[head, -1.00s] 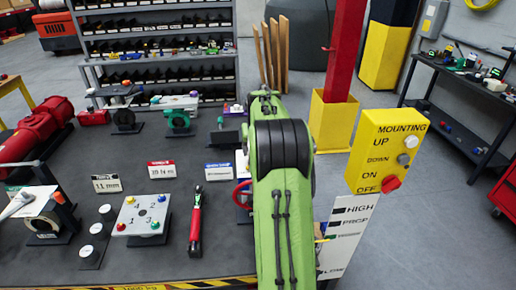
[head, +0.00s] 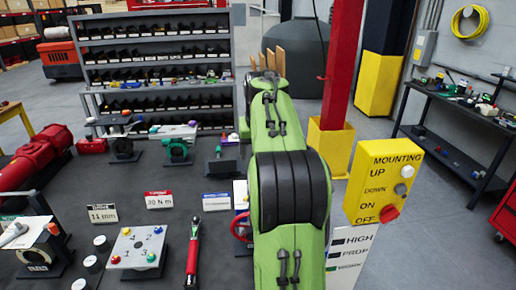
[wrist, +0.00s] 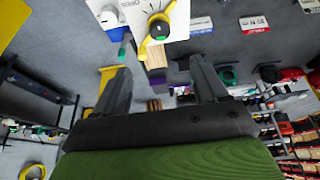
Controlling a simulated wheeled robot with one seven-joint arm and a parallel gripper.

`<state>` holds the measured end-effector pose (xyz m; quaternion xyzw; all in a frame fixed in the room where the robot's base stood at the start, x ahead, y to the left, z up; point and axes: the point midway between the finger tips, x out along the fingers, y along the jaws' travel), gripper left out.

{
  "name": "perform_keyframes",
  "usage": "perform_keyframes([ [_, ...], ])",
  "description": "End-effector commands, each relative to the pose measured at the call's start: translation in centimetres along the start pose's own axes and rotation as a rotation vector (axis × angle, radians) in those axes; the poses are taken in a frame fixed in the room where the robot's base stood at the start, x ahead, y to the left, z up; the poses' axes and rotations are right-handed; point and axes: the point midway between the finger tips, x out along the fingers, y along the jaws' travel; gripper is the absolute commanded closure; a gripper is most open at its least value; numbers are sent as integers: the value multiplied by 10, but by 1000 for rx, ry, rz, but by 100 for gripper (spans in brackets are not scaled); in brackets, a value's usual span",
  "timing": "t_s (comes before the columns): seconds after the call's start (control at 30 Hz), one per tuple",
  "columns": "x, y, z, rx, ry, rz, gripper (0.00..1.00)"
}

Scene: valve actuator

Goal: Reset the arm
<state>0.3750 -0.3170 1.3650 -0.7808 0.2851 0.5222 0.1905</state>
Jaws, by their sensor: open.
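My green arm rises through the middle of the head view and hides what lies behind it; my gripper cannot be made out there. In the wrist view my gripper (wrist: 165,88) is open, its two dark fingers apart with nothing between them. Beyond the fingertips, a white panel (wrist: 178,22) carries a yellow handle with a dark round knob (wrist: 159,28). The handle is apart from the fingers.
A yellow control box (head: 384,181) with a red knob stands right of my arm, near a red post (head: 342,65). The table holds a numbered plate (head: 136,247), a red-handled tool (head: 193,250) and a red cylinder (head: 35,160). Shelves (head: 160,70) stand behind.

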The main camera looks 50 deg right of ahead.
Motion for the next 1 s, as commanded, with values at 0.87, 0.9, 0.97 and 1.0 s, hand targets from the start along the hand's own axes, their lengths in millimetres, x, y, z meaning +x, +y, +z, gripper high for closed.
perform_keyframes([
  [0.87, -47, -102, 120, -238, 40, -110, 28],
  [0.9, -52, -112, 146, -281, 47, -131, 28],
  [0.97, -55, -124, 188, -346, 57, -162, 28],
  [1.0, -56, -128, 216, -388, 64, -182, 28],
])
